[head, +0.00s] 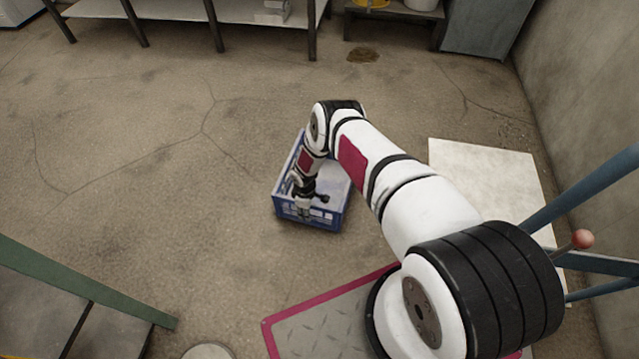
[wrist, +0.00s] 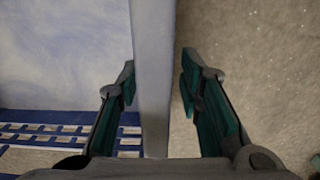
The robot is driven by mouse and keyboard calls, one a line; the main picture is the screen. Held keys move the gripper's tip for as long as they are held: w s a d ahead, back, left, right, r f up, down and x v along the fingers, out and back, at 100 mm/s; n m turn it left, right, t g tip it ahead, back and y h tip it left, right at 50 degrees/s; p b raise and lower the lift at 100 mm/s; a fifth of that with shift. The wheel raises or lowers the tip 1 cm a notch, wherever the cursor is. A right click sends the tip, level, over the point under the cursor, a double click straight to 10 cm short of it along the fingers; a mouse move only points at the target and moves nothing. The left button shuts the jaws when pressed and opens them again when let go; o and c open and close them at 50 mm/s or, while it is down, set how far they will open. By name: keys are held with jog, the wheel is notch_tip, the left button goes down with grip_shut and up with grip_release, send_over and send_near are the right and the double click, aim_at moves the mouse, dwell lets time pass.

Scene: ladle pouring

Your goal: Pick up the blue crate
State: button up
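The blue crate (head: 326,219) sits on the floor near the middle of the head view, partly hidden by my arm. My gripper (head: 304,213) points down at its near wall. In the wrist view my gripper (wrist: 158,85) straddles the crate's wall (wrist: 152,50): one finger is inside the crate, the other outside over the floor. The fingers are apart, with a small gap showing between each of them and the wall. The crate's pale inner floor and blue lattice side show at the left of the wrist view.
A pale floor panel (head: 485,165) lies right of the crate. A red-edged metal plate (head: 320,320) is below it. A green-edged table (head: 60,310) stands at lower left, and blue bars (head: 590,185) at right. The floor left of the crate is clear.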

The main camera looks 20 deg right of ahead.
grip_shut()
jog(key=shift+w+r, duration=0.1)
jog(key=shift+w, duration=0.05)
